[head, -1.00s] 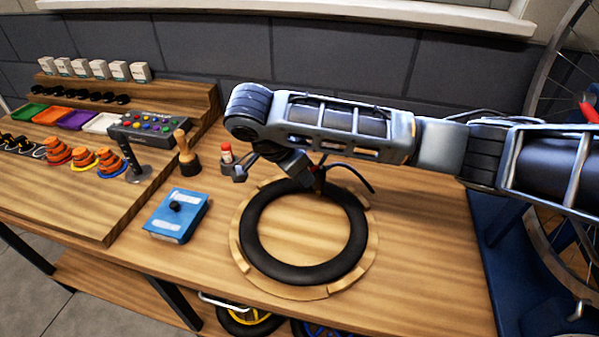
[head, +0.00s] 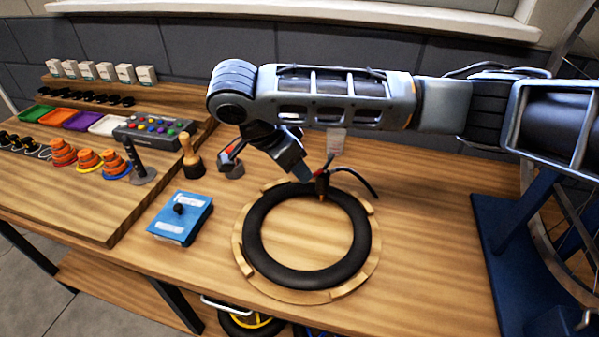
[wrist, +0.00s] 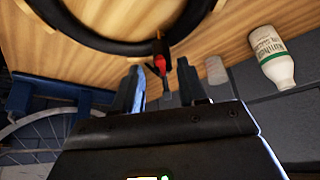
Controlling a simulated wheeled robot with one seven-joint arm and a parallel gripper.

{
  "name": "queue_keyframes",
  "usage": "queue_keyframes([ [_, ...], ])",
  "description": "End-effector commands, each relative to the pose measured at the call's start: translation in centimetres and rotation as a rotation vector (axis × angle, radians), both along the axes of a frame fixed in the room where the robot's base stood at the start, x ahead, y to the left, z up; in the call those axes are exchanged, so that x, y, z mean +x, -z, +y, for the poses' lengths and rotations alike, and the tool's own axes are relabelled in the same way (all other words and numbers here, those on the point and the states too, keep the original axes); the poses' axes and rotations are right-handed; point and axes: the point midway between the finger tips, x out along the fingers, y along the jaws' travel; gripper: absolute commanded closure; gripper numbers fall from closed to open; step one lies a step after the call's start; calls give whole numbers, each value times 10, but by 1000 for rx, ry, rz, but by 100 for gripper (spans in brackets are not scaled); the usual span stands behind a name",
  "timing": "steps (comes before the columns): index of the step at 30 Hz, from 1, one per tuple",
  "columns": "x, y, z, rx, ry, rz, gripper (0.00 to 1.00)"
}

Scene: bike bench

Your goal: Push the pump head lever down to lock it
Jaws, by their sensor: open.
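The pump head (head: 321,184) is a small dark piece at the back of the black tyre ring, with a red lever (head: 328,162) standing up from it and a black hose running off right. In the wrist view the red and dark pump head (wrist: 158,58) is just ahead of the gap between my fingers. My gripper (wrist: 159,80) is open, with one finger on each side of that line and nothing held. In the head view my gripper (head: 302,172) is just left of the pump head. I cannot tell whether it touches the lever.
The black ring (head: 258,250) lies on a round wooden holder (head: 243,268). A blue box (head: 180,228) is to its left. A white bottle (wrist: 268,50) stands behind the pump head. The bench right of the ring is clear.

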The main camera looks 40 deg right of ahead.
Motion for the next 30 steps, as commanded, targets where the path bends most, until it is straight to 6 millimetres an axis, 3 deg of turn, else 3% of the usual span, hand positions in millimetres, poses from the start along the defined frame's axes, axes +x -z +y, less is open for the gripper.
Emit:
queue_keyframes([
  [8,0,-21,12,0,0,-1,58],
  [25,0,-22,13,3,-2,0,58],
  [28,0,-15,25,38,-30,1,58],
  [30,-1,-7,46,96,-78,0,58],
])
